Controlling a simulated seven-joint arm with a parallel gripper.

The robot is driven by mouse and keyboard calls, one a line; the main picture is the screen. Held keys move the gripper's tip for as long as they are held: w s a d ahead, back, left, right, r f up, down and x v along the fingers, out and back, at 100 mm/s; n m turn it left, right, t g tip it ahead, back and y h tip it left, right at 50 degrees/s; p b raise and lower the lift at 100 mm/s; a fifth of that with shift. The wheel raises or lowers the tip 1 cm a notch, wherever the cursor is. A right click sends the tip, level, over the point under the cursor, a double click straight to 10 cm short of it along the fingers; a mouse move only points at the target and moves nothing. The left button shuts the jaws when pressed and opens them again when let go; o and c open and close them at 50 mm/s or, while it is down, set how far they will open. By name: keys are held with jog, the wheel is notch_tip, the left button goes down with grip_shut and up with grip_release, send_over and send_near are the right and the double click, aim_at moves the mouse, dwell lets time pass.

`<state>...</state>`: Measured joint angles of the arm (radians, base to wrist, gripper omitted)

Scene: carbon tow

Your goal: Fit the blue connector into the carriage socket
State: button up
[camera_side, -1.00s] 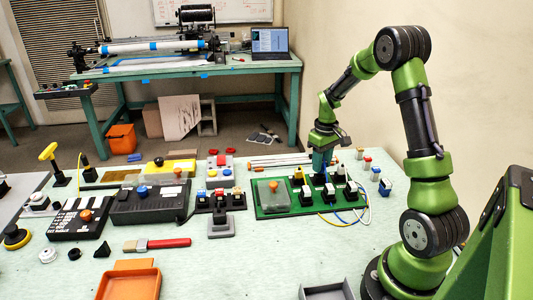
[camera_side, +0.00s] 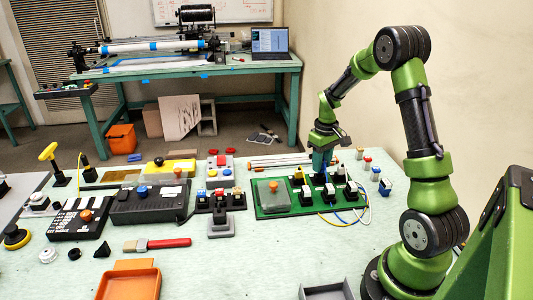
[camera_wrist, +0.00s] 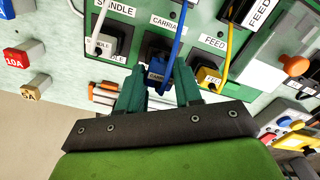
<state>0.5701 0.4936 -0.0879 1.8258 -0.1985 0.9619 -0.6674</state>
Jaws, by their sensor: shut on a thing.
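The blue connector (camera_wrist: 157,74), with a blue cable rising from it, sits between the two fingers of my gripper (camera_wrist: 160,88) in the wrist view. My gripper is shut on it, and its fingers also show low over the green board in the side view (camera_side: 321,163). The black carriage socket (camera_wrist: 158,48), under a white carriage label, is right against the connector's far side. I cannot tell how deep the connector sits in it. In the side view the fingers and socket blocks hide the connector's body.
A yellow feed connector (camera_wrist: 208,77) sits close to the right finger, and a white spindle connector (camera_wrist: 107,43) is at left. Loose cables (camera_side: 352,218) curl off the front of the green board (camera_side: 264,208). Small coloured blocks (camera_side: 376,174) stand to its right.

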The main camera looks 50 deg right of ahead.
jog(key=shift+f, duration=1.25)
jog(key=o, duration=1.1)
notch_tip(320, 180, up, 17)
jog(key=shift+f, duration=0.1)
